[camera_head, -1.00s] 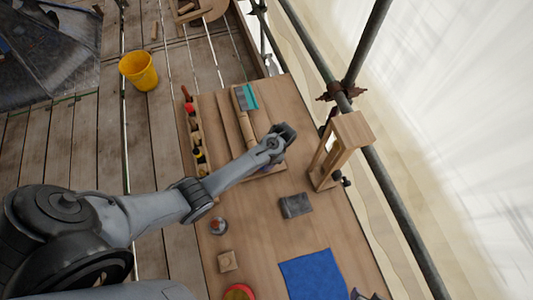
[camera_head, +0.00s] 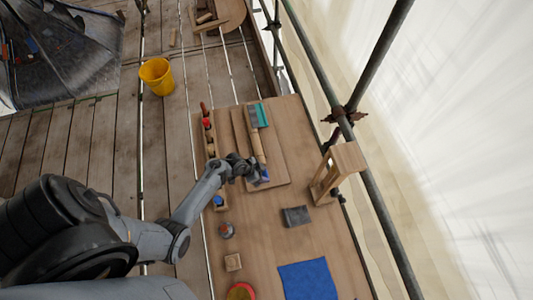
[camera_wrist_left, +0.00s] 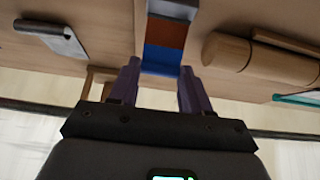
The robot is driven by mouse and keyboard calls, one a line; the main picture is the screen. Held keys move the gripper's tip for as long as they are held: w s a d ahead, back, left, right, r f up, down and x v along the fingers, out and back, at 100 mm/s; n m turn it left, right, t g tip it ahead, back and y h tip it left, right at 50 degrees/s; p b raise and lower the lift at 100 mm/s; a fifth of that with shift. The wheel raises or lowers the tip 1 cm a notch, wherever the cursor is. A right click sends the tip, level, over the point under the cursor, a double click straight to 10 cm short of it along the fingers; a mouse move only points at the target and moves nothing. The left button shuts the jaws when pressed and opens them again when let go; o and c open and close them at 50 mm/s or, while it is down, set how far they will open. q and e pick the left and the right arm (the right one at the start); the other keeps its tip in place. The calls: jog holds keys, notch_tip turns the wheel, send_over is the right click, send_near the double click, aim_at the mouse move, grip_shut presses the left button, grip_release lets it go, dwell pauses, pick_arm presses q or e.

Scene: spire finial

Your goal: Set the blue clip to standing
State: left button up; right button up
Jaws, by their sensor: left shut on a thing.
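My left gripper (camera_head: 256,172) is over the near end of the wooden board on the bench. In the left wrist view its two fingers (camera_wrist_left: 160,78) are shut on the blue clip (camera_wrist_left: 162,60), one finger on each side. The clip's blue part is between the fingertips, with brown and pale grey bands beyond it. In the head view a bit of blue (camera_head: 263,176) shows beside the gripper; the rest is hidden by the fingers. I cannot tell whether the clip touches the board. My right gripper is not in view.
A teal-ended tool with a wooden handle (camera_head: 257,145) lies on the board (camera_head: 279,168). A narrow rack (camera_head: 212,158) is to its left.

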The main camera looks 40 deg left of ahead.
aim_at(265, 175)
pick_arm(q)
jog(key=shift+s+a+f+t+h+b, duration=0.1)
jog(key=shift+s+a+t+h+b, duration=0.15)
jog(key=shift+s+t+h+b, duration=0.25)
jog(key=shift+s+a+t+h+b, duration=0.2)
jog(key=shift+s+a+t+b, duration=0.05)
jog(key=shift+t, duration=0.45)
jog(key=shift+s+a+t+h+b, duration=0.3)
jog(key=shift+s+t+h+b, duration=0.35)
jog(key=shift+b, duration=0.55)
jog(key=shift+s+a+t+h+b, duration=0.25)
jog(key=shift+t+h+b, duration=0.2)
jog(key=shift+t+b, duration=0.5)
jog(key=o, duration=1.1)
jog(key=shift+d, duration=0.1)
jog(key=shift+c, duration=0.2)
jog(key=shift+s+r, duration=0.1)
jog(key=shift+r, duration=0.1)
